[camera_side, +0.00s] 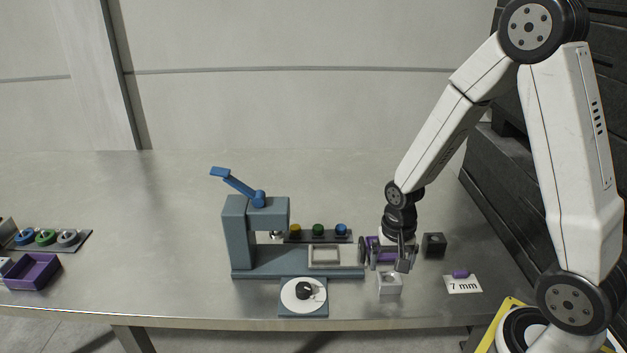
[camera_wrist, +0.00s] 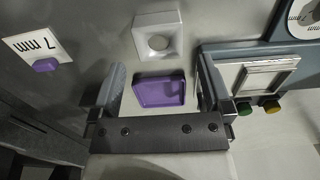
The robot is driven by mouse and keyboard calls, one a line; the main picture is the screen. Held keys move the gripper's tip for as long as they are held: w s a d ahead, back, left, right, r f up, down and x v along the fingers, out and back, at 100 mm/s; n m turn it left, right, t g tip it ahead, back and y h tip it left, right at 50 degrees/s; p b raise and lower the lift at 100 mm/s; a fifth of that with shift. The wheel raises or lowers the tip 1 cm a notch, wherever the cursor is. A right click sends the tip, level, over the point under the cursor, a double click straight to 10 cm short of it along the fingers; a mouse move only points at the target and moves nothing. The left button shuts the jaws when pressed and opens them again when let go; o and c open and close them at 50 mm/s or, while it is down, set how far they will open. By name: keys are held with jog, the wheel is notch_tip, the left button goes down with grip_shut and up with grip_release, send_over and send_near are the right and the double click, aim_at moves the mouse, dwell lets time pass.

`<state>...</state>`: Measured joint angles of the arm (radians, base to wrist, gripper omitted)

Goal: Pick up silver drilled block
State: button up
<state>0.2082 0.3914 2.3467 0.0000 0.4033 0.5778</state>
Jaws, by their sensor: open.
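The silver drilled block (camera_side: 390,285) stands on the bench near its front edge, just in front of my gripper (camera_side: 386,260). In the wrist view the silver block (camera_wrist: 170,25) is at the top, with a round hole in its upward face. My gripper (camera_wrist: 160,82) is open in the wrist view, with its fingers wide apart. The block lies beyond the fingertips, not between them. A purple tray (camera_wrist: 161,92) shows between the fingers, and nothing is seen held.
A grey-blue fixture (camera_side: 275,262) with a blue lever stands left of the gripper, close to it. A dark block (camera_side: 434,246) and a 7 mm card (camera_side: 463,286) with a purple piece (camera_side: 461,273) lie to the right. A purple bin (camera_side: 33,271) is at far left.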

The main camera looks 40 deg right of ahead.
aim_at(389, 278)
jog(key=shift+f, duration=0.15)
jog(key=shift+s+f, duration=0.1)
jog(key=shift+f, duration=2.4)
jog(key=c, duration=1.3)
jog(key=shift+r, duration=0.1)
jog(key=shift+r, duration=4.95)
